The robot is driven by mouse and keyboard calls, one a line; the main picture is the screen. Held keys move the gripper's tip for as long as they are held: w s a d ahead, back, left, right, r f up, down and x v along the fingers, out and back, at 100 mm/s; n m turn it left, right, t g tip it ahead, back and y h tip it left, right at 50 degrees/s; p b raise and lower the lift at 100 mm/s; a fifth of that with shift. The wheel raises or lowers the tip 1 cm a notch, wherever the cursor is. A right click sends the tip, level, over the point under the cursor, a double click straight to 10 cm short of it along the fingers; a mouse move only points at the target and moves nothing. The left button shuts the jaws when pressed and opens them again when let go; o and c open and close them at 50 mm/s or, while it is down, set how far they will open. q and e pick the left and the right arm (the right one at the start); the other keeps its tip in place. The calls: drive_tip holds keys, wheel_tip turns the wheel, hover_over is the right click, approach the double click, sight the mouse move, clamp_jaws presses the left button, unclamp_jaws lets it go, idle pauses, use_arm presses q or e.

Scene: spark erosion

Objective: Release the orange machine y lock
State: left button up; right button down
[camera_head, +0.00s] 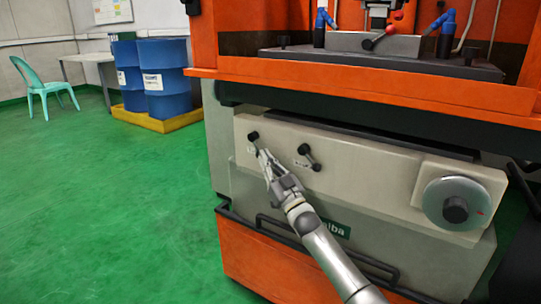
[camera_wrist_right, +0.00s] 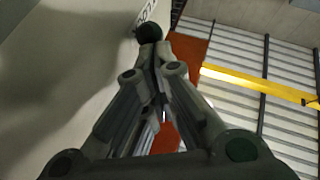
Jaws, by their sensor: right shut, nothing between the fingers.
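The orange machine (camera_head: 375,82) has a pale front panel (camera_head: 375,165) with two small black lock levers. The left lever (camera_head: 253,136) has a ball knob, and its label is partly hidden by my gripper. The second lever (camera_head: 309,157) sits to its right, slanting down to the right, with a label too small to read. My right gripper (camera_head: 263,154) is shut and empty, its fingertips just below the left lever's knob. In the right wrist view the black ball knob (camera_wrist_right: 149,32) is right beyond the closed fingertips (camera_wrist_right: 155,50); I cannot tell whether they touch. My left gripper is out of view.
A large round handwheel (camera_head: 456,203) is at the panel's right end. A dark bar (camera_head: 300,240) runs along the machine's lower front. Blue drums (camera_head: 165,78) on a yellow tray, a table and a green chair (camera_head: 45,90) stand far left. The green floor at left is clear.

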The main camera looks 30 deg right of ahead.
drive_tip(key=shift+w+a+f+b, duration=0.4)
drive_tip(key=shift+w+f, duration=0.25)
drive_tip(key=shift+w, duration=0.1)
drive_tip(key=shift+w+a+f+b, duration=0.25)
drive_tip(key=shift+w+f+b, duration=0.1)
drive_tip(key=shift+w+f, duration=0.35)
drive_tip(key=shift+w, duration=0.15)
drive_tip(key=shift+r, duration=0.1)
idle(0.6)
